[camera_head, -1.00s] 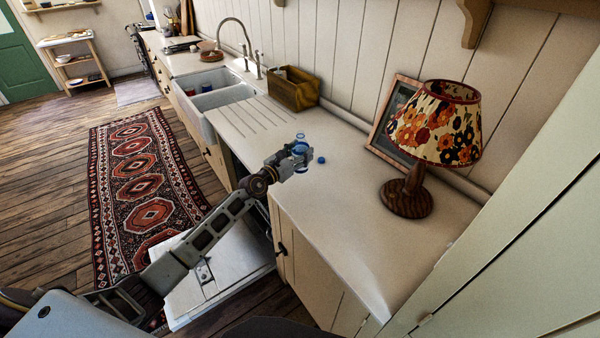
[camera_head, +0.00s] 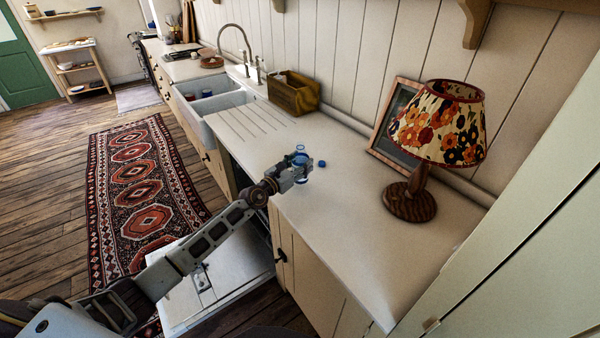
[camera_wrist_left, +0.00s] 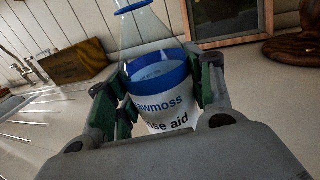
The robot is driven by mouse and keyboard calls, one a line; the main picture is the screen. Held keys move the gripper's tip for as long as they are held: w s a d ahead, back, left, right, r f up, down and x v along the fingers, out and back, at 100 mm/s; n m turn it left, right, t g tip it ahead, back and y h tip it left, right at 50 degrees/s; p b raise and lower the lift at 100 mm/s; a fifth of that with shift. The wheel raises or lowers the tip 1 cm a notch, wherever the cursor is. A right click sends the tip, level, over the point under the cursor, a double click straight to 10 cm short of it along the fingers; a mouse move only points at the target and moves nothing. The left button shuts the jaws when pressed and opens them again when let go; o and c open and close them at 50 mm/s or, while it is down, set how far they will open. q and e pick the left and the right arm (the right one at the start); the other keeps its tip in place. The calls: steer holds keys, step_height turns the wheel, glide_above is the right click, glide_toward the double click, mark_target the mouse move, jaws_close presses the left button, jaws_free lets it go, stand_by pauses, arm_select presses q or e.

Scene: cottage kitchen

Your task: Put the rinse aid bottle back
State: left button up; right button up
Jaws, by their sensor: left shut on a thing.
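The rinse aid bottle (camera_head: 301,150) is clear with a blue neck ring and a white and blue label. In the left wrist view its label (camera_wrist_left: 165,112) reads partly "awmoss" and "se aid". My left gripper (camera_head: 300,166) is shut around the bottle over the counter's front part. My right gripper is not in view.
An open, lowered white door (camera_head: 225,292) is below my left arm. The counter (camera_head: 345,225) is clear in front. A lamp (camera_head: 410,200) and a framed picture (camera_head: 393,120) stand right, a wooden box (camera_head: 294,95) and sink (camera_head: 210,100) farther back.

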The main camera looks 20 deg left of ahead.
arm_select(q)
steer(key=shift+f+b, duration=1.05)
steer(key=shift+f, duration=0.25)
steer(key=shift+f+b, duration=0.45)
steer(key=shift+f, duration=0.15)
steer(key=shift+f, duration=0.1)
steer(key=o, duration=1.1)
steer(key=shift+o, duration=0.2)
